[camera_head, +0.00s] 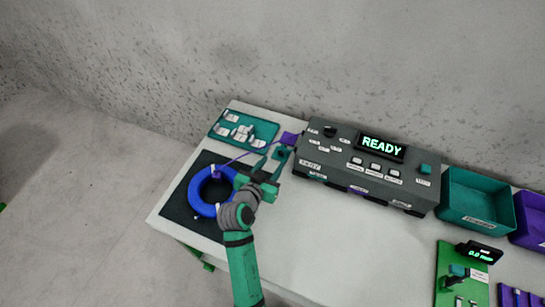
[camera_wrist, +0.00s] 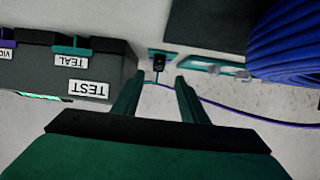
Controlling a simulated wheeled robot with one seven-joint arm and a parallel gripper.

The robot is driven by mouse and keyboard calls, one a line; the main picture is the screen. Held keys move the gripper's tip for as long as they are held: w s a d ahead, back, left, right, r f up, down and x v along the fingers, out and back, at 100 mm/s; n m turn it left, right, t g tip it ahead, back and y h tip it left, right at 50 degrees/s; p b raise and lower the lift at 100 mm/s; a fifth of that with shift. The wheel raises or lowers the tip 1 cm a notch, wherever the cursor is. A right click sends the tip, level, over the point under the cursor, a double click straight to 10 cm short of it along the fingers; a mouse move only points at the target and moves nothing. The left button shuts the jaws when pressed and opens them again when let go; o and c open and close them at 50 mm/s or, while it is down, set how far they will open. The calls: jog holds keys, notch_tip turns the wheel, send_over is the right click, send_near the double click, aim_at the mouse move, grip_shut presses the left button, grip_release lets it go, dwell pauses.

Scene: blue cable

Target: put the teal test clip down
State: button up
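A small dark clip (camera_wrist: 158,63) sits on a small teal pad (camera_wrist: 172,56) beside the grey test box, in the wrist view. The pad also shows in the head view (camera_head: 281,153), with a dark spot on it. I take this as the teal test clip, though its own colour looks black. My gripper (camera_wrist: 158,84) has its two fingers apart with nothing held between them; the clip lies beyond the fingertips, in line with the gap. In the head view my gripper (camera_head: 268,165) is over the table between the blue cable coil (camera_head: 199,190) and the box.
The grey test box (camera_head: 345,180) with a lit READY display stands to the right. A purple pad (camera_head: 290,138) lies behind the teal one. A thin violet lead runs from the coil. A teal tray (camera_head: 265,129) with white pieces is at the back left; teal and purple bins stand right.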

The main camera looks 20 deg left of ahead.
jog(key=shift+v, duration=1.05)
jog(key=shift+s+r, duration=0.15)
jog(key=shift+s, duration=0.35)
